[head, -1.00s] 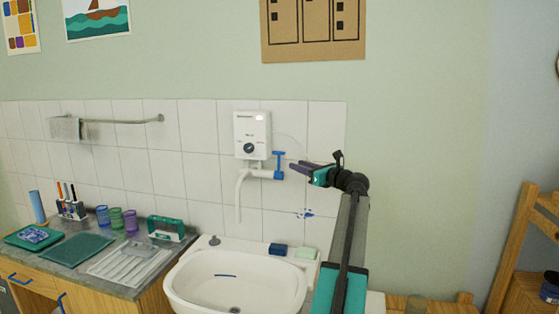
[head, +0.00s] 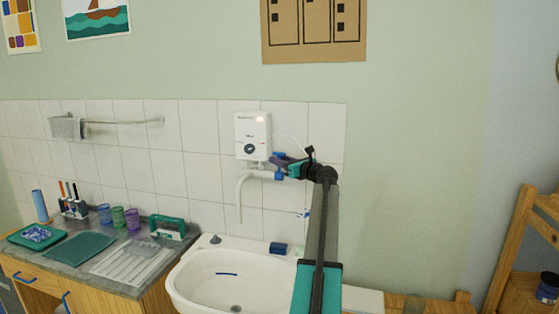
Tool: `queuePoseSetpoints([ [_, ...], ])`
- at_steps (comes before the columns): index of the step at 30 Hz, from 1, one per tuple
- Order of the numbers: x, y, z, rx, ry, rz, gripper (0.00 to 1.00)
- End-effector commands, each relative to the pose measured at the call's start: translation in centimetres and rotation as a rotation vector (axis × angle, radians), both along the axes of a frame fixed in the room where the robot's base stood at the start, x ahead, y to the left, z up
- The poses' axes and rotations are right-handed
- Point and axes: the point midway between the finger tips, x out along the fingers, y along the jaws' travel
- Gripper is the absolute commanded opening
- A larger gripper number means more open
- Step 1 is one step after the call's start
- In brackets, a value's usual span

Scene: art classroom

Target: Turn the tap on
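The tap is a white wall pipe with a downturned spout (head: 239,200) below a white water heater box (head: 252,136). A blue collar (head: 279,176) sits at the right end of the pipe. A bit of the blue lever (head: 278,155) shows above it, mostly hidden by my gripper. My gripper (head: 279,162) reaches in from the right with its dark fingers at the lever, pointing left. Whether the fingers touch it or are closed on it is not clear. No water shows below the spout.
A white sink (head: 225,282) lies below, with a dark blue block (head: 279,249) on its back ledge. A counter at left holds cups (head: 118,217), a brush holder (head: 73,208) and a ribbed drainer (head: 132,258). A towel rail (head: 120,122) is on the tiles.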

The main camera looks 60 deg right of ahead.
Motion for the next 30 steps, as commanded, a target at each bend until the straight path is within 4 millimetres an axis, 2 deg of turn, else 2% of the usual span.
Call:
queuePoseSetpoints([
  [9,0.1,-0.1,0.0,0.000,0.000,0.000,0.29],
  [15,0.1,-0.1,0.0,0.000,0.000,-0.001,0.00],
  [23,0.1,0.0,-0.1,0.000,-0.001,0.000,0.00],
  [30,1.4,1.2,-0.3,-0.029,-0.010,0.019,0.00],
])
